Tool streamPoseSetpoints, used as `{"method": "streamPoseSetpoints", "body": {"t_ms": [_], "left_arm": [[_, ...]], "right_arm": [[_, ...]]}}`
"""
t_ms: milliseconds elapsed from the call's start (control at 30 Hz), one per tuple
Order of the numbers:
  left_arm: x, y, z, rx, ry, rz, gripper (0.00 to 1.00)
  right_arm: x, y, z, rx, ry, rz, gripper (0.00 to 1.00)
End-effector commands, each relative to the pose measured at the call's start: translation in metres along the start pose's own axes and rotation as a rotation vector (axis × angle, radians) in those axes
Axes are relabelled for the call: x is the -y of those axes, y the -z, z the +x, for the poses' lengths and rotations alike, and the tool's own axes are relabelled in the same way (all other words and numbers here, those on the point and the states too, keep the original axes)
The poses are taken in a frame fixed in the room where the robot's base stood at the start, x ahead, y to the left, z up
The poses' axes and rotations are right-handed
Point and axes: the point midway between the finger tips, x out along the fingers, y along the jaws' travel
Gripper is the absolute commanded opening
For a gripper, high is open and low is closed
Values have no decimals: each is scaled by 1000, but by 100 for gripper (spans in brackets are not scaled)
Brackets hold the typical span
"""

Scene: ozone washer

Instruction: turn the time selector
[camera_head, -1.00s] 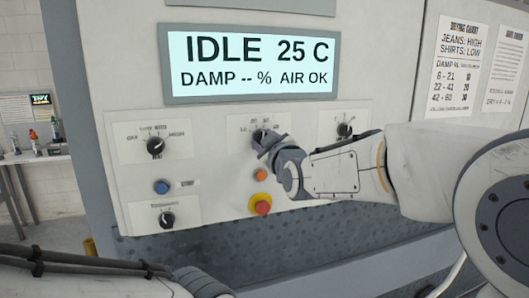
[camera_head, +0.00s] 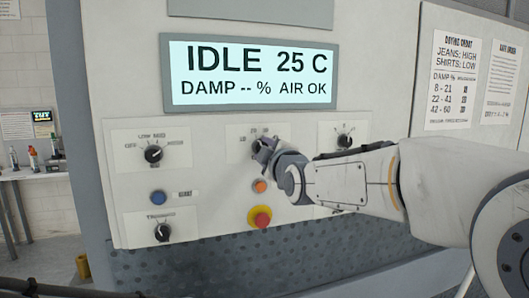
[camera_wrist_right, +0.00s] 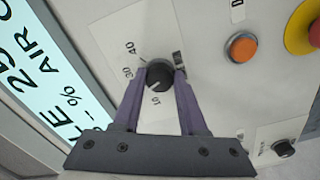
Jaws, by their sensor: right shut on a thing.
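The time selector is a black round knob on a white plate with printed numbers, in the middle of the panel. In the right wrist view the knob (camera_wrist_right: 159,76) shows a pale pointer line, and 10, 30 and 40 can be read around it. The left finger covers part of the scale. My right gripper (camera_head: 264,150) reaches in from the right at this knob. Its two purple fingers (camera_wrist_right: 159,88) are shut on the knob's sides. In the head view the gripper mostly hides the knob. My left gripper is out of view.
A display (camera_head: 250,75) reads IDLE 25 C. Another knob (camera_head: 153,154) is at left and one (camera_head: 344,141) at right. An orange button (camera_head: 260,186) and a red button on yellow (camera_head: 261,217) sit just below my gripper. A blue button (camera_head: 158,197) is lower left.

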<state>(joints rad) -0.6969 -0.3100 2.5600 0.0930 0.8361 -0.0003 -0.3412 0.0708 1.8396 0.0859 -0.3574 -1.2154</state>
Motion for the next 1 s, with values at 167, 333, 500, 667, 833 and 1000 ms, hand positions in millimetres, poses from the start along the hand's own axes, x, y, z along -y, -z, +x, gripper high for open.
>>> {"method": "streamPoseSetpoints", "body": {"t_ms": [167, 333, 500, 667, 833, 1000], "left_arm": [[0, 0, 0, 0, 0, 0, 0], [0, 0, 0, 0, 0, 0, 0], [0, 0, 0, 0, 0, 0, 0], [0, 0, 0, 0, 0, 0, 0], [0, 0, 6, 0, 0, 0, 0], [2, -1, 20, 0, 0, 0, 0]], "right_arm": [[1, 0, 0, 0, 2, -1, 0], [1, 0, 0, 0, 2, -1, 49], [1, 0, 0, 0, 2, 0, 72], [0, 0, 0, 0, 1, 0, 72], [1, 0, -9, -1, -2, 0, 72], [3, -1, -38, -2, -3, 0, 72]]}}
